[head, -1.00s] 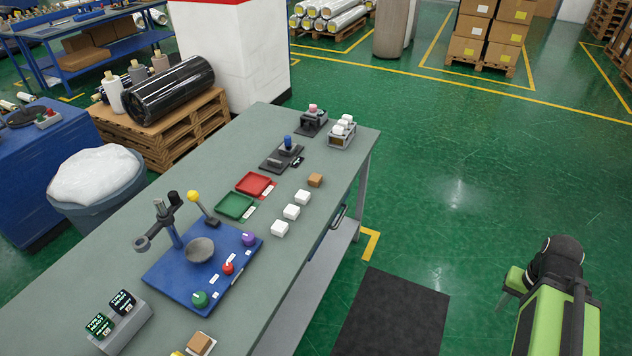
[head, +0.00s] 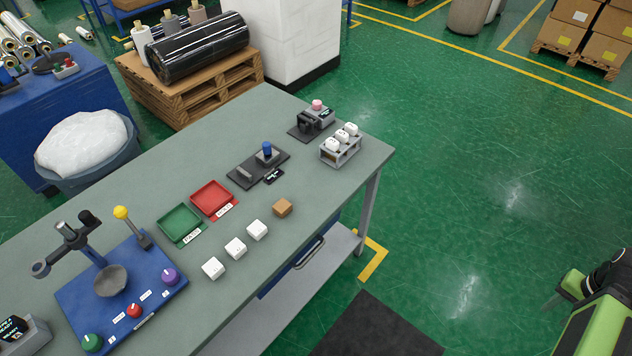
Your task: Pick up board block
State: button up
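A small brown block (head: 282,208), which looks like the board block, sits on the grey-green workbench (head: 330,190). It is at the far right end of a row with several white blocks, near the bench's right long edge. Nothing touches it. Part of my green and black arm shows at the lower right, over the floor and well apart from the bench. My gripper cannot be made out in this view.
White blocks (head: 235,248) lie beside the brown block. A red tray (head: 212,198) and green tray (head: 180,223) are behind them. A grey rack (head: 340,150) with white pieces stands toward the far end. A blue panel (head: 72,298) with knobs is at left. Open floor lies right.

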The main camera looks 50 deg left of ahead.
aim_at(282, 207)
jog(key=i, duration=1.5)
jog(key=u, duration=2.7)
jog(key=k, duration=0.2)
jog(key=u, duration=1.95)
jog(key=i, duration=1)
jog(key=u, duration=0.3)
